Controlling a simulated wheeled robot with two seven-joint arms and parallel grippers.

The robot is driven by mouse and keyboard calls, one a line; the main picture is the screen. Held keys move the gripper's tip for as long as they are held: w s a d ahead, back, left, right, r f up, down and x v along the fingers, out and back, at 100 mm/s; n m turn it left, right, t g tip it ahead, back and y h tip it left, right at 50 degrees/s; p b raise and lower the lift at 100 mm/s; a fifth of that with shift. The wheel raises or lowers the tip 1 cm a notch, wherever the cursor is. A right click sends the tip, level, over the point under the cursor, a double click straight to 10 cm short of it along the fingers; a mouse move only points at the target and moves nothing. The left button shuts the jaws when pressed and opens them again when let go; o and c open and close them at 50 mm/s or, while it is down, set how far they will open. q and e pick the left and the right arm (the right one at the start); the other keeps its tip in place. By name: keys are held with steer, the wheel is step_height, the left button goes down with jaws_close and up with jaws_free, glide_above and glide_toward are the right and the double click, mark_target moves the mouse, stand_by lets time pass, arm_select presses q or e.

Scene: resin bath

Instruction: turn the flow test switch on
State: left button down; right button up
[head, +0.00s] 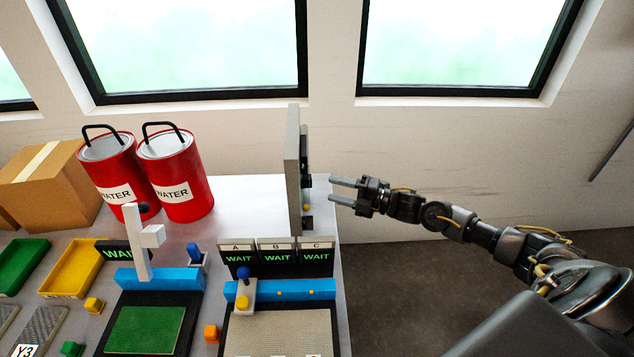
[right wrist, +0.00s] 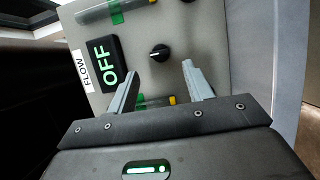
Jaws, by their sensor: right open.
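A grey upright panel (head: 292,170) stands at the right end of the table, seen nearly edge-on in the head view. In the right wrist view the panel (right wrist: 205,35) carries a white FLOW label (right wrist: 83,70) and a black display (right wrist: 106,64) reading OFF in green. A black round knob (right wrist: 159,53) with a white mark sits to the right of the display. My right gripper (head: 333,190) is open and empty, pointing at the panel's face from the right. In the right wrist view the knob shows just beyond the gap between the fingertips (right wrist: 160,73). My left gripper is out of view.
Green-and-yellow parts (right wrist: 155,101) show on the panel below the knob, partly behind the fingers. Right of the table is open floor (head: 410,300).

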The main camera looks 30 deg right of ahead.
mark_target(307, 183)
steer(key=p+x, duration=0.1)
steer(key=x, duration=0.5)
steer(key=shift+w, duration=0.15)
steer(key=shift+a, duration=0.15)
steer(key=c, duration=1)
